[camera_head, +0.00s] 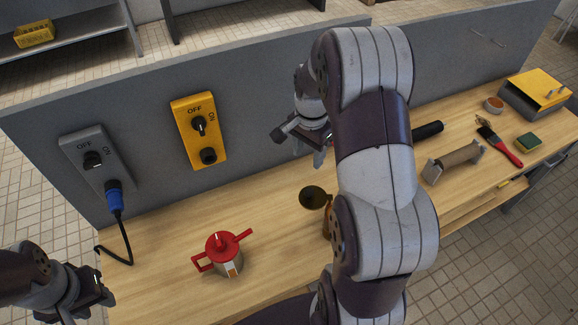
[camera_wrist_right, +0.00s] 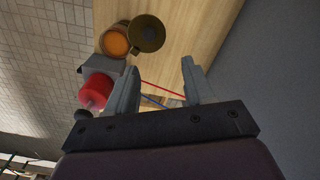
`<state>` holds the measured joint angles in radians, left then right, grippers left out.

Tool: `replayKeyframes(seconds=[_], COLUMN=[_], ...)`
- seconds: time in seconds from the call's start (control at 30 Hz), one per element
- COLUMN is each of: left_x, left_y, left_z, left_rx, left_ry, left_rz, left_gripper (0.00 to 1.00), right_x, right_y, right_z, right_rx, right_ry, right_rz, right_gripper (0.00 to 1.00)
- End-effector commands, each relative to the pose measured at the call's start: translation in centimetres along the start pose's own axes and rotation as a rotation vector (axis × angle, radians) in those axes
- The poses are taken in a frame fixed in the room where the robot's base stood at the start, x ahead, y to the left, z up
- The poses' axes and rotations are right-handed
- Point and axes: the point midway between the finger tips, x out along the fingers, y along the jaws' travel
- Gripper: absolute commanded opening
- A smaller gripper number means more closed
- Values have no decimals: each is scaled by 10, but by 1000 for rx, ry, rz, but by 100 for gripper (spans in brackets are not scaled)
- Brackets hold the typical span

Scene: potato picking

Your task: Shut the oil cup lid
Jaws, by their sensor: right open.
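The oil cup (camera_head: 327,228) stands on the workbench, mostly hidden behind my right arm in the head view. Its dark round lid (camera_head: 313,197) is open, tilted up at the cup's side. In the right wrist view the cup (camera_wrist_right: 115,43) shows an orange inside, and the lid (camera_wrist_right: 147,34) stands beside its mouth. My right gripper (camera_head: 300,146) is open and empty, above the bench near the back panel, apart from the lid. Its spread fingers show in the right wrist view (camera_wrist_right: 163,68). My left gripper (camera_head: 100,291) is at the lower left; its jaw opening is unclear.
The back panel carries a yellow switch box (camera_head: 199,146) and a grey one (camera_head: 83,150) with a blue plug (camera_head: 114,195) and cable.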

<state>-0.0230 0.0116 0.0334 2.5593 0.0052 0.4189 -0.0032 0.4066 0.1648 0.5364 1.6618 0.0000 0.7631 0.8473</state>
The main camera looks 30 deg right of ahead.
Motion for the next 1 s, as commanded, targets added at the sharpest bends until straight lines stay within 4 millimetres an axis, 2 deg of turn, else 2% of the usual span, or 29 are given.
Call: replayKeyframes(seconds=[0.13,0.23,0.5,0.7,0.83,1.0], left_x=[0,-3,-12,-16,-16,-16], left_y=[0,0,0,0,0,0], left_z=[0,0,-1,-2,-2,-2], left_rx=[0,0,0,0,0,0], left_ry=[-1,0,0,0,0,0], left_rz=[0,0,0,0,0,0], left_gripper=[39,39,39,39,39,39], right_x=[2,14,81,117,126,128], right_y=[3,3,5,5,5,4], right_z=[3,3,5,4,4,4], right_rx=[74,83,80,80,79,79], right_ry=[-11,-13,-14,-11,-10,-10], right_rz=[13,16,17,14,13,12], right_gripper=[52,52,52,52,52,52])
